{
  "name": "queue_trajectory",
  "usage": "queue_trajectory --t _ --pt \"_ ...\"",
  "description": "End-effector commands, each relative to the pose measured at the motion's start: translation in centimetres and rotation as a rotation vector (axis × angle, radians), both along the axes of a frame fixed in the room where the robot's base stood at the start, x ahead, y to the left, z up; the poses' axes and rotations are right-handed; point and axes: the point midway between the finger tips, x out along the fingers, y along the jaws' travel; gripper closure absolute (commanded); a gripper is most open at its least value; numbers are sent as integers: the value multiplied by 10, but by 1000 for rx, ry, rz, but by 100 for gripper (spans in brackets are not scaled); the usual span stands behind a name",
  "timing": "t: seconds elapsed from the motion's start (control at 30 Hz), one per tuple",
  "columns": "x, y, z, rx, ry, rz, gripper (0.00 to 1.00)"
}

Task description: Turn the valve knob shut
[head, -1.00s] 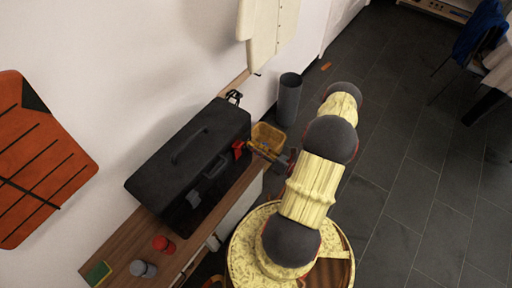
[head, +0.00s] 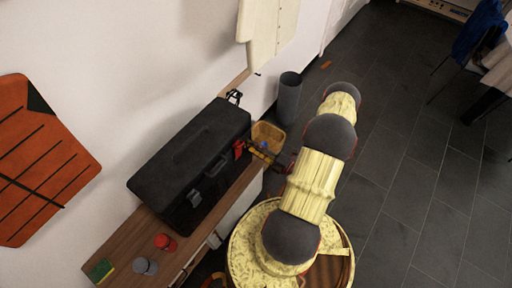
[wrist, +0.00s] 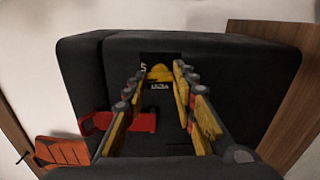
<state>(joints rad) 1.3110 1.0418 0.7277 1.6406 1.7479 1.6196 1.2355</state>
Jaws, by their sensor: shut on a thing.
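My gripper (wrist: 160,82) points at the front of a black toolbox (wrist: 230,60) in the wrist view. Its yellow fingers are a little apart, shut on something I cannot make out. A small yellow patch shows between the fingertips. I cannot tell whether it is held or part of the toolbox label. In the head view my gripper (head: 264,153) is beside the front of the toolbox (head: 185,150), near its red latch (head: 239,149). I cannot pick out the valve knob with certainty.
A red round object (head: 165,242) and a grey one (head: 145,266) stand on the wooden bench (head: 125,245). Open floor lies right.

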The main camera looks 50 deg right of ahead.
Motion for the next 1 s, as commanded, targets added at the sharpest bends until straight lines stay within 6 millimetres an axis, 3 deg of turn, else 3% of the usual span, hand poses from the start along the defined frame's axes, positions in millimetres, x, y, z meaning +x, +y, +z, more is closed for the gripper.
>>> queue_trajectory --t 0.7,0.73,1.0 --pt "0 -1 -1 70 7 -3 98" --pt "0 -1 -1 70 7 -3 71" --pt "0 -1 0 70 6 -1 56"
